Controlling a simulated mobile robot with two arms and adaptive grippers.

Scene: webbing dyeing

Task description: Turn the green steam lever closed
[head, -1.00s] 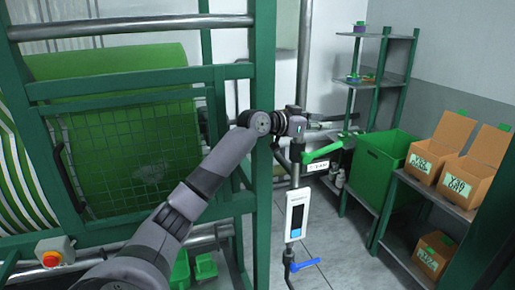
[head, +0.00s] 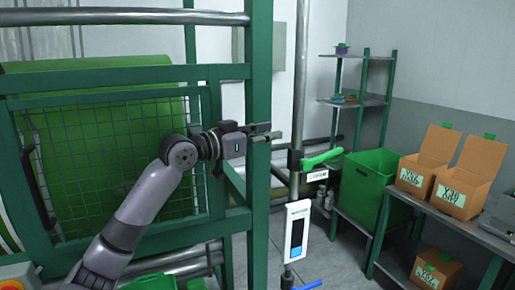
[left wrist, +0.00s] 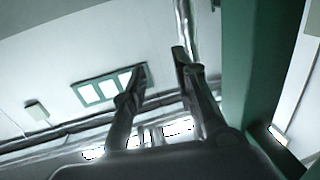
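The green steam lever (head: 322,159) sits on a vertical pipe (head: 298,100) right of the green machine frame. It points right and slightly up, with a small white label (head: 317,175) under it. My left gripper (head: 274,133) is left of the lever and a little higher, in front of the green post, apart from the lever in the picture. Its two fingers show with a gap between them in the left wrist view (left wrist: 160,65), with nothing between them. The lever cannot be made out in that view. My right gripper is not in view.
A white meter (head: 297,230) and a blue lever (head: 308,285) are lower on the pipe. The green post (head: 259,70) stands close beside my left gripper. A green bin (head: 365,190), shelves and cardboard boxes (head: 465,185) are at the right. Some floor (head: 340,255) is clear.

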